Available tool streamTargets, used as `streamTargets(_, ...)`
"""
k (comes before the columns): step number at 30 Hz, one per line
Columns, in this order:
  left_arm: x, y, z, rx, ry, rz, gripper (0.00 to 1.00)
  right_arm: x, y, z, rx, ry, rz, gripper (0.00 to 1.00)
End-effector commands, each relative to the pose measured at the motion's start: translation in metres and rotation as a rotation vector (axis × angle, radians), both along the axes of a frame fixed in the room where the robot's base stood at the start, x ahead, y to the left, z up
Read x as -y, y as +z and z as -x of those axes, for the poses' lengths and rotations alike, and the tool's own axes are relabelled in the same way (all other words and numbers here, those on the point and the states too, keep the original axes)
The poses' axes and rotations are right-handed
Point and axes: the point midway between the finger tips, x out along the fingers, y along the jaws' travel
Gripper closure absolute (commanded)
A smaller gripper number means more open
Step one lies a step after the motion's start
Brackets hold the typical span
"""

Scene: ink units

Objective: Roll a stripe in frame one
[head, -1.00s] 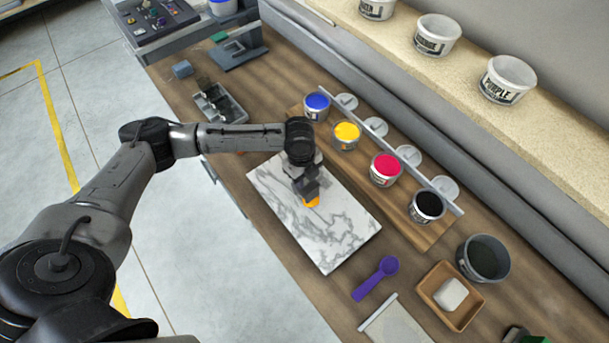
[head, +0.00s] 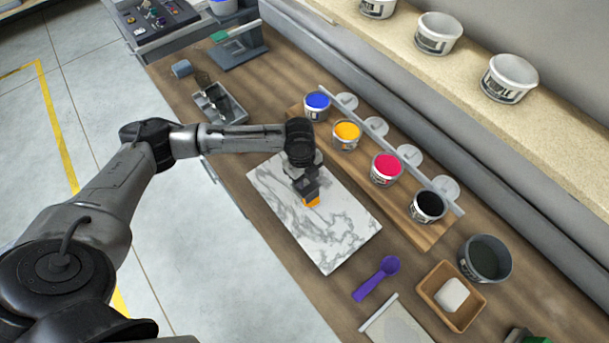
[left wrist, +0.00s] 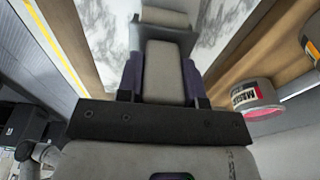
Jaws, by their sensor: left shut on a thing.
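My left gripper (head: 309,194) is over the white, grey-veined marble slab (head: 328,245), pointing down. It is shut on a small orange thing (head: 312,202), mostly hidden by the gripper; I cannot tell whether it touches the slab. In the left wrist view a grey block (left wrist: 165,72) sits between the fingers over the marble (left wrist: 110,40). A pale flat sheet or board (head: 398,325) with a light bar along its edge lies at the bottom, cut off by the picture edge. No numbered frame can be read. My right gripper is not in view.
Blue (head: 317,103), yellow-orange (head: 346,132), magenta (head: 386,168) and black (head: 427,206) ink tubs stand right of the slab. A purple scoop (head: 375,280), a wooden tray (head: 432,310) holding a white block, and a dark-filled tub (head: 485,258) are lower right. A grey tray (head: 220,103) is behind.

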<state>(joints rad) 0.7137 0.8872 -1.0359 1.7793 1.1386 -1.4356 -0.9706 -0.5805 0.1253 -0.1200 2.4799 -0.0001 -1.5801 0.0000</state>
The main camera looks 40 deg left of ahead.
Motion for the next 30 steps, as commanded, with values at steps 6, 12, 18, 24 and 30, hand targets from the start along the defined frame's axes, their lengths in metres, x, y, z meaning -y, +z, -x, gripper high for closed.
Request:
streamTargets(6, 0.000, -0.004, 0.000, 0.000, 0.000, 0.000, 0.90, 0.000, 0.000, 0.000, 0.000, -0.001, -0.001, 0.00)
streamTargets(12, 0.000, -0.007, 0.000, 0.000, 0.000, 0.000, 0.90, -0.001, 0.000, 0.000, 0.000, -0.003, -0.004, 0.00)
streamTargets(18, 0.000, -0.009, 0.000, 0.000, -0.001, 0.000, 0.90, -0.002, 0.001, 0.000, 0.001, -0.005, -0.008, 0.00)
streamTargets(24, 0.005, -0.007, 0.001, -0.001, -0.001, 0.002, 0.90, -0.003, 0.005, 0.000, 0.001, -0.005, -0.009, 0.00)
streamTargets(30, 0.016, -0.005, 0.003, -0.001, -0.001, 0.001, 0.90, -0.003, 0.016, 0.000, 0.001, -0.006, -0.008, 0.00)
